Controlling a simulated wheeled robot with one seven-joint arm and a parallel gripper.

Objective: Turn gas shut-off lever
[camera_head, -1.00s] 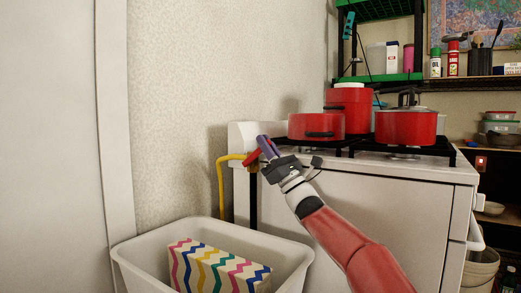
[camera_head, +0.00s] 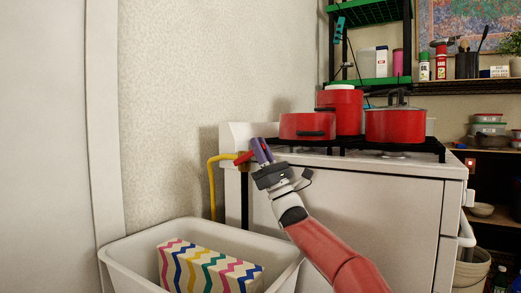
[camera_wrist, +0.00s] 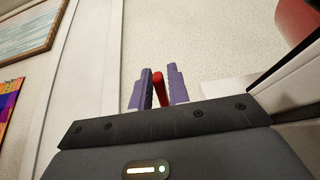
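The red gas lever (camera_head: 243,157) is at the upper left back corner of the white stove, by the end of a yellow gas hose (camera_head: 212,185). My gripper (camera_head: 261,148) is at the lever, its purple fingers pointing up and slightly left. In the head view the fingers hide part of the lever, and the valve body is hardly visible.
Red pots (camera_head: 307,126) stand on the white stove (camera_head: 350,200) to the right of my gripper. A white bin (camera_head: 205,228) with a zigzag-patterned box (camera_head: 205,268) stands below on the left. The wall is close behind the lever.

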